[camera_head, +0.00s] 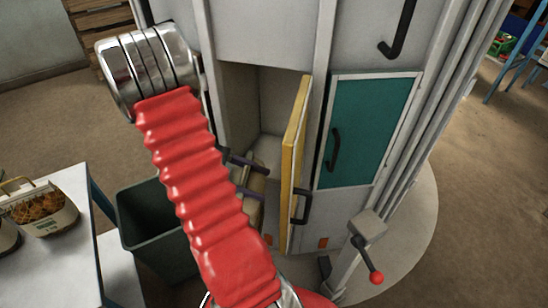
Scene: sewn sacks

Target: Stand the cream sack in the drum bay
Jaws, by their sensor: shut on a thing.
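My gripper (256,181), with purple fingers, is partly hidden behind my red sleeved arm. It is shut on a cream-tan thing, which looks like the cream sack (258,183); only a small part shows, so I cannot tell whether it is upright. The sack is at the mouth of an open bay (266,95) in the tall grey drum-like cabinet. The bay's yellow-edged door (293,150) stands open to the right of the sack. The bay floor is mostly hidden, and I cannot tell whether the sack touches it.
A shut teal door (370,130) is right of the open bay. A crank with a red knob (376,278) sticks out low at the right. A dark green bin (150,225) stands left of my arm.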

